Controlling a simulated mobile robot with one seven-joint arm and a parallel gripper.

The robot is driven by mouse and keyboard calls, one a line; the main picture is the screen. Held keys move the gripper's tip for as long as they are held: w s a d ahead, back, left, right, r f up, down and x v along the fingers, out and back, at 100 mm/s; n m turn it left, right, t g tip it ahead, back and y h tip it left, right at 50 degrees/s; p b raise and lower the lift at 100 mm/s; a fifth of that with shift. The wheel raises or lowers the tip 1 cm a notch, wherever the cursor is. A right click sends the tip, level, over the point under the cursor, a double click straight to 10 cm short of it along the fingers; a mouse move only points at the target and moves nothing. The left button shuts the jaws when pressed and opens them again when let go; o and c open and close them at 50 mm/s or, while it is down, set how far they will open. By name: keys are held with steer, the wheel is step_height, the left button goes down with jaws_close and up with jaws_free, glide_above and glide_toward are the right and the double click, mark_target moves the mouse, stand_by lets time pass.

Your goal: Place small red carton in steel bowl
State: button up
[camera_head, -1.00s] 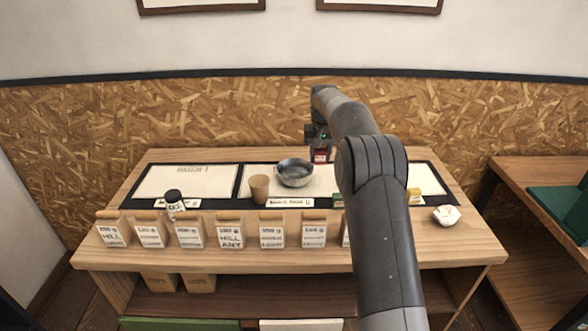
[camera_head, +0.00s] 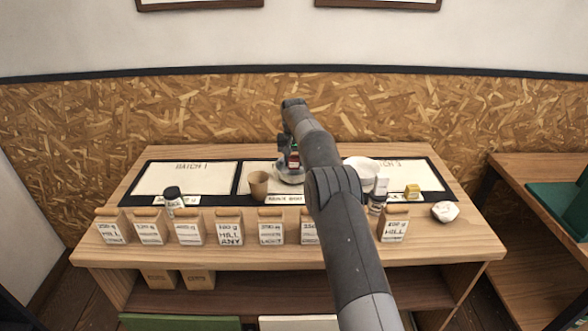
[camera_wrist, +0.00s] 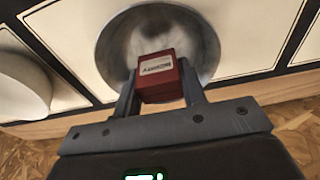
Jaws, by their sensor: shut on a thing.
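The small red carton (camera_wrist: 158,77) with a white label is held between the two fingers of my gripper (camera_wrist: 160,92) in the wrist view. The steel bowl (camera_wrist: 112,45) lies behind the carton in that view, and the carton overlaps its middle; whether the carton touches the bowl I cannot tell. In the head view the bowl (camera_head: 284,178) stands on the middle mat, partly hidden by my gripper (camera_head: 293,160) and arm. Only a little red of the carton (camera_head: 295,149) shows there.
A brown cup (camera_head: 258,185) stands just left of the bowl. Several labelled bags (camera_head: 230,228) line the table's front.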

mark_target(294, 168)
steer(key=shift+f, duration=1.8)
steer(key=shift+f, duration=0.1)
steer(key=o, duration=0.9)
steer(key=shift+o, duration=0.2)
